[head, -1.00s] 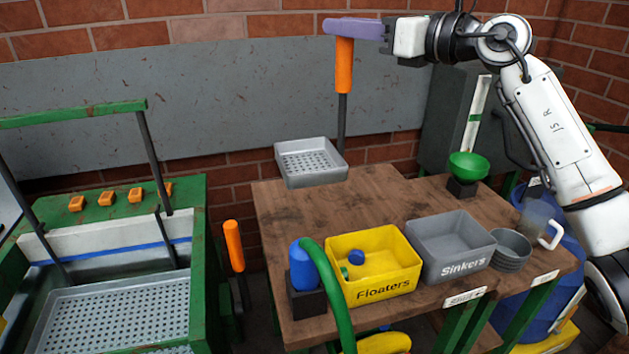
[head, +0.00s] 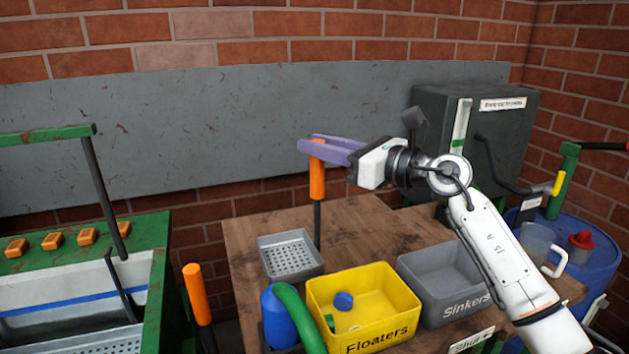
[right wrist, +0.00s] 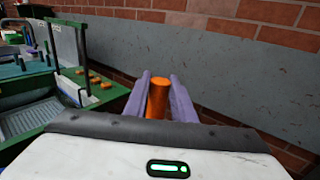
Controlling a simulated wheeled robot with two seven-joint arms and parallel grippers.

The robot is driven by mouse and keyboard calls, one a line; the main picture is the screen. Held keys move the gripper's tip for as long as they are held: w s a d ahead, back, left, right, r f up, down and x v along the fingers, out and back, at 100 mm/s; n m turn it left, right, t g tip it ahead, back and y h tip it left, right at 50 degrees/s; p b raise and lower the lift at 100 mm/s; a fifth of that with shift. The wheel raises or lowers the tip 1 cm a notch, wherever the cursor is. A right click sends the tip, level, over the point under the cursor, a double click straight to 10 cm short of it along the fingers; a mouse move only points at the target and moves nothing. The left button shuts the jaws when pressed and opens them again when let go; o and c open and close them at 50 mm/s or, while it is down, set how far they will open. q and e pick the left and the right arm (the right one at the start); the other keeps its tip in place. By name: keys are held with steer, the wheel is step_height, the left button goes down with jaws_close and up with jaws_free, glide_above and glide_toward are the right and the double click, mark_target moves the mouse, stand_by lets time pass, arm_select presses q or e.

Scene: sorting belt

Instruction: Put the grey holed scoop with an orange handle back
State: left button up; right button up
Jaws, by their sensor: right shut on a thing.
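The grey holed scoop (head: 291,257) has a perforated square pan, a dark upright shaft and an orange handle (head: 317,181). My right gripper (head: 312,144) has its purple fingers shut around the top of the handle, which stands upright. In the right wrist view, the orange handle (right wrist: 158,98) sits between the two purple fingers. The pan is level over the back left part of the wooden table (head: 358,222); I cannot tell whether it touches the wood. My left gripper is not in view.
A yellow Floaters bin (head: 402,292) holding small items and a grey Sinkers bin (head: 428,312) stand in front of the scoop. A blue bottle (head: 278,318) and green hose are at the front left. Another orange handle (head: 196,293) stands left of the table.

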mark_target(324, 168)
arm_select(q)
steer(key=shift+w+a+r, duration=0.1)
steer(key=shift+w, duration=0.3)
arm_select(e)
steer(key=shift+f, duration=2.05)
steer(key=o, duration=1.1)
steer(key=shift+f, duration=0.15)
steer(key=shift+c, duration=0.2)
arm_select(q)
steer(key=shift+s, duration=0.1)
arm_select(e)
steer(key=shift+d, duration=0.1)
arm_select(q)
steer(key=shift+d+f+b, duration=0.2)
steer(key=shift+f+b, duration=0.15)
steer(key=shift+b, duration=0.35)
arm_select(e)
steer(key=v, duration=1.2)
